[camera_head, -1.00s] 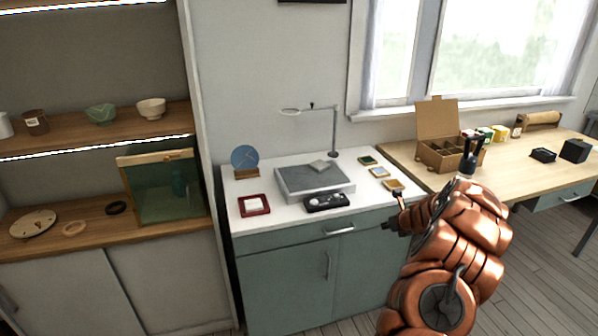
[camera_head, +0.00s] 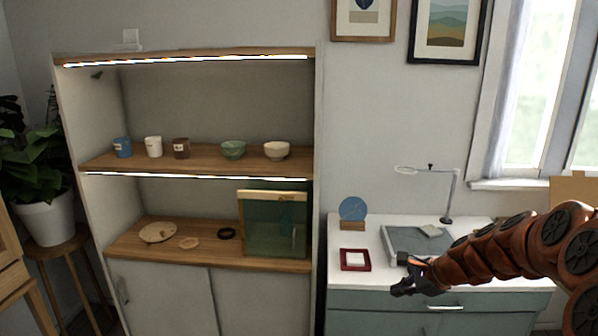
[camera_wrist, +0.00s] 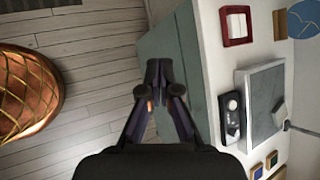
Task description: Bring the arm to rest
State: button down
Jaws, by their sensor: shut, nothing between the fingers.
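My gripper (camera_head: 408,279) is at the end of my copper-coloured arm, which reaches in from the right in the head view. It is in front of the teal cabinet, near the front edge of its white top (camera_head: 341,232). In the wrist view my gripper (camera_wrist: 160,66) points at the cabinet's teal side (camera_wrist: 180,50), with its fingers together and nothing between them. It appears apart from the cabinet, though the exact gap cannot be told.
The white top holds a red tray (camera_head: 345,266), a grey tray (camera_head: 395,253), a blue disc (camera_head: 353,208) and a lamp (camera_head: 447,195). A black device (camera_wrist: 232,118) shows in the wrist view. A shelf unit (camera_head: 200,163) with bowls and cups stands left.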

jog(key=s+a+r+n+g, duration=0.1)
jog(key=s+a+n+g, duration=0.1)
jog(key=s+a+n, duration=0.35)
jog(key=s+a+r+n+g+h, duration=0.1)
jog(key=s+a+n, duration=0.1)
jog(key=s, duration=0.6)
jog(key=s+a+r+n+g, duration=0.1)
jog(key=s+a+n+g, duration=0.1)
jog(key=s+a+n, duration=0.35)
jog(key=s+d+n+g+h, duration=0.1)
jog(key=s+d+n+h, duration=0.1)
jog(key=s, duration=0.9)
jog(key=s+d+n+g+h, duration=0.1)
jog(key=s+d+n, duration=0.3)
jog(key=s, duration=0.6)
jog(key=shift+s+f+n+g+h, duration=0.3)
jog(key=shift+s+f+h, duration=0.1)
jog(key=shift+h, duration=0.4)
